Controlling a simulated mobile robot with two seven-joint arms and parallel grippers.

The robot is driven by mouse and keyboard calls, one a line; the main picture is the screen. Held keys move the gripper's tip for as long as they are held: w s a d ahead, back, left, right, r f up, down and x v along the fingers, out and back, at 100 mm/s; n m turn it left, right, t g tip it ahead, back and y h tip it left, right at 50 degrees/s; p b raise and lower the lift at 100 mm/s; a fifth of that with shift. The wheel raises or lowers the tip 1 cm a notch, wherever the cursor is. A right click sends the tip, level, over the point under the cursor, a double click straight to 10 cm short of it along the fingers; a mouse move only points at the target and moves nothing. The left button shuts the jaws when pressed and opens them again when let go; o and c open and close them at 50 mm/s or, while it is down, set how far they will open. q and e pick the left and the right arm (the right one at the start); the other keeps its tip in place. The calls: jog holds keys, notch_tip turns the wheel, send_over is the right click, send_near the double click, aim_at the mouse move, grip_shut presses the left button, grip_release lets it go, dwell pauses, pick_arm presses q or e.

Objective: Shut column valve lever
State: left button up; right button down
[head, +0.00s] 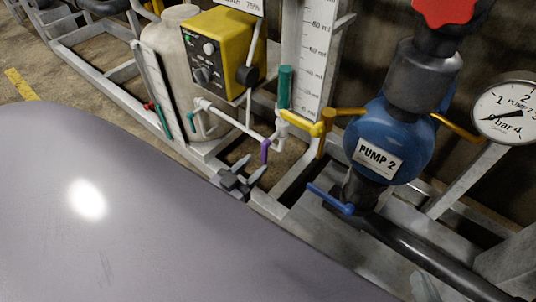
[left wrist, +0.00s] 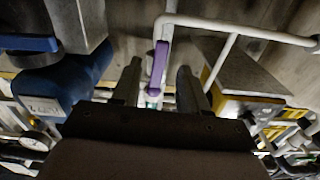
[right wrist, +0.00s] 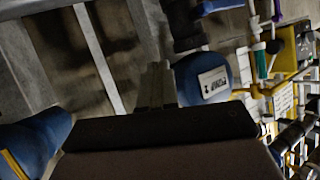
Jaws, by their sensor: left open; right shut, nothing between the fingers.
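A purple lever (head: 265,151) hangs from the white pipe just below the graduated column (head: 312,60). A teal lever (head: 285,87) stands upright at the foot of that column. I cannot tell from labels which of them is the column valve lever. My left gripper (head: 240,174) is open just below and left of the purple lever. In the left wrist view, the purple lever (left wrist: 159,66) shows between the two spread fingers (left wrist: 158,82), with no contact visible. My right gripper (right wrist: 158,84) is shut and empty; its tip (head: 425,288) shows at the head view's lower right.
The blue PUMP 2 body (head: 386,140) stands right of the levers, with yellow levers (head: 325,122) and a blue lever (head: 330,199) close by. A yellow control box (head: 217,52) and a beige tank (head: 172,60) stand left. Grey frame beams run around them. A gauge (head: 507,108) is far right.

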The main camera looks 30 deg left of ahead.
aim_at(263, 158)
pick_arm(q)
jog(key=w, duration=0.2)
jog(key=w+b, duration=0.1)
jog(key=w, duration=0.2)
jog(key=shift+w+d+b, duration=0.25)
jog(key=shift+w+b, duration=0.05)
jog(key=shift+b, duration=0.05)
jog(key=shift+w, duration=0.6)
pick_arm(e)
jog(key=shift+w+a+f+y, duration=0.15)
jog(key=shift+a+y, duration=0.1)
jog(key=shift+a, duration=0.15)
jog(key=shift+w+a+f+y, duration=0.15)
jog(key=shift+a+y, duration=0.1)
jog(key=shift+a, duration=0.15)
pick_arm(q)
grip_shut()
